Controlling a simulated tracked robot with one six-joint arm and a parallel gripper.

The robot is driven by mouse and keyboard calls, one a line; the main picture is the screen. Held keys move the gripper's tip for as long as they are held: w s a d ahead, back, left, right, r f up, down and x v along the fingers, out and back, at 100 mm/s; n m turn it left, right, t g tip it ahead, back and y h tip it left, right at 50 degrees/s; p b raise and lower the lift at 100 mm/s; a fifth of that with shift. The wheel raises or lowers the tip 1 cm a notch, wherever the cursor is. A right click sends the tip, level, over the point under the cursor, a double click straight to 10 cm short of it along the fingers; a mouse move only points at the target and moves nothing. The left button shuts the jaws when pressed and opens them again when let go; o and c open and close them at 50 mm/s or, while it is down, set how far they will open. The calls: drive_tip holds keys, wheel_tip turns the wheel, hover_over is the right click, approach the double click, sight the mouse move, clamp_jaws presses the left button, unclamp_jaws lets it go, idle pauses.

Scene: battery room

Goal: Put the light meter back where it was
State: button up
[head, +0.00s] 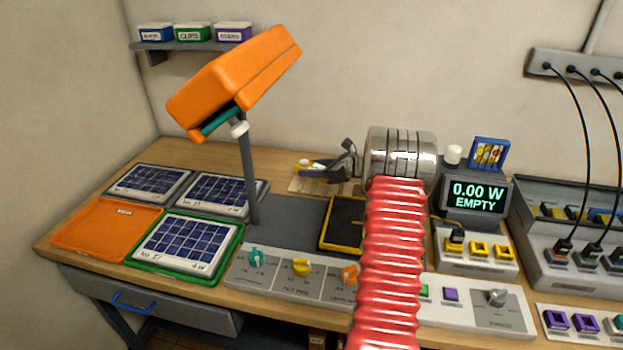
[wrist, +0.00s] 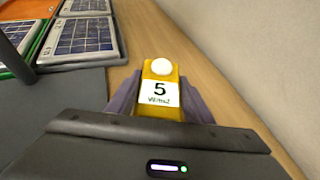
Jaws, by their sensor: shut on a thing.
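The light meter (wrist: 158,103) is a small yellow block with a white dome and a label reading 5 W/m2. My gripper (wrist: 160,88) is shut on it, one finger on each side, in the wrist view. In the head view the meter (head: 304,167) shows small at the back of the bench, held by my gripper (head: 322,168). A pale tan patch (head: 299,186) lies on the bench just below it. I cannot tell whether the meter touches the bench.
An orange lamp (head: 235,80) on a post stands over several solar panels (head: 188,243) at left. A yellow-framed dark tray (head: 325,235) lies in front of my gripper. The wall is close behind.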

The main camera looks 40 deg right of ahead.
sight(313, 183)
drive_tip(key=shift+f, duration=1.8)
drive_tip(key=o, duration=1.2)
drive_tip(key=shift+f, duration=0.1)
drive_tip(key=shift+s+d+r, duration=0.15)
drive_tip(key=shift+s+r, duration=0.15)
drive_tip(key=shift+s, duration=0.15)
drive_tip(key=v, duration=1.1)
